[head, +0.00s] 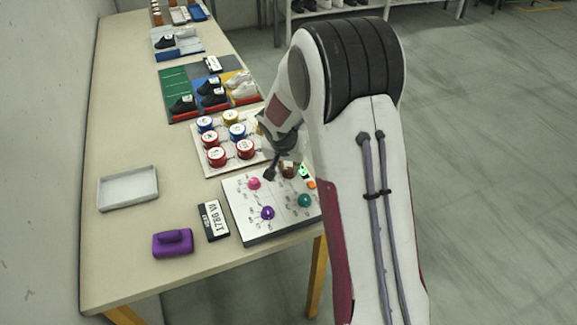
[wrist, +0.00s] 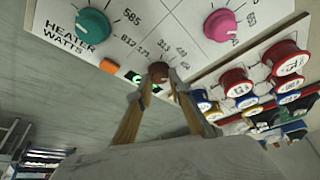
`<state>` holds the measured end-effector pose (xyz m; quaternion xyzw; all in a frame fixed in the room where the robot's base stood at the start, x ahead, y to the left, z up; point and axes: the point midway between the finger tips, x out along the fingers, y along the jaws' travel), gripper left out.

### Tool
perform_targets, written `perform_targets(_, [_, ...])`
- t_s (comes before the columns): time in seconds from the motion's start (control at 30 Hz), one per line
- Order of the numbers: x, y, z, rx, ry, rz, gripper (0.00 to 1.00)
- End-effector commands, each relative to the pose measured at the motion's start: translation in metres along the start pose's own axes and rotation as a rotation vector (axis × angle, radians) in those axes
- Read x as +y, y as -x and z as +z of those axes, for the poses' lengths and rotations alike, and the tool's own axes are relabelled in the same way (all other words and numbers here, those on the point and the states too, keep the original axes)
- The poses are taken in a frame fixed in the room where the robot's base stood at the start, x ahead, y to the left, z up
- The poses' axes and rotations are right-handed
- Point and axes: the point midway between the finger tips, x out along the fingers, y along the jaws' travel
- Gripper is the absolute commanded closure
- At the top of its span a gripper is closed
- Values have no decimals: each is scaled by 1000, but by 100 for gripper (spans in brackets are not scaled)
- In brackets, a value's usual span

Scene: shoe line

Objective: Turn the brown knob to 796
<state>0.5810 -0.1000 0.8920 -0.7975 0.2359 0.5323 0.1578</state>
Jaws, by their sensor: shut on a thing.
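The brown knob (wrist: 158,72) is between the two fingertips of my gripper (wrist: 160,85) in the wrist view, and the fingers are shut on it. In the head view the brown knob (head: 288,171) is mostly hidden by my gripper (head: 284,168), at the far right part of the white control panel (head: 243,212). Small numbers ring the knob in the wrist view, but those by it are too small to read surely. I cannot tell which number the knob points to.
The panel also bears a pink knob (head: 254,183), a purple knob (head: 267,212) and a teal knob (head: 304,200). An orange button (wrist: 109,67) and a green display (wrist: 135,76) sit near the brown knob. Red, blue and yellow round pieces (head: 216,157) stand behind the panel.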

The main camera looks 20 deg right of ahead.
Motion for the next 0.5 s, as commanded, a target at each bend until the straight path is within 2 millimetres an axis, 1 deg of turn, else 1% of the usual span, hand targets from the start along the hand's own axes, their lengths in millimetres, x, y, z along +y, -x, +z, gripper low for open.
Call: perform_targets(0.5, [-2, -1, 2, -5, -200, 88, 100])
